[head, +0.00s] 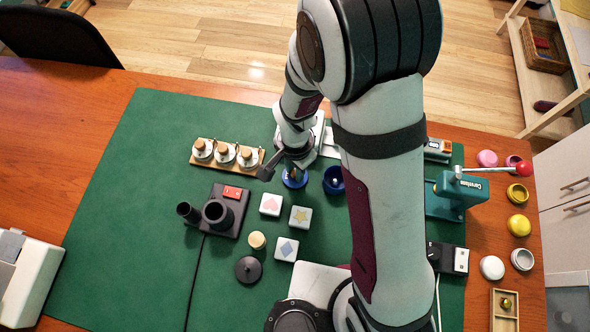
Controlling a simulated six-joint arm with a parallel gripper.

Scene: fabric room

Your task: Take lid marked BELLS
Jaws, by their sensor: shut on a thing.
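My gripper (292,170) is seen from above at the middle of the green mat, shut on a blue round piece that looks like a lid (296,183). The gripper hides much of this piece, and no BELLS marking can be read. I cannot tell whether it rests on something or is lifted. To its right, a dark blue round container (333,186) shows something pale inside, close to my arm.
Nearer are picture blocks (301,217), a black device with a red switch (222,213) and a black disc (248,269). A teal press (446,198) stands right. The mat's left part is clear.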

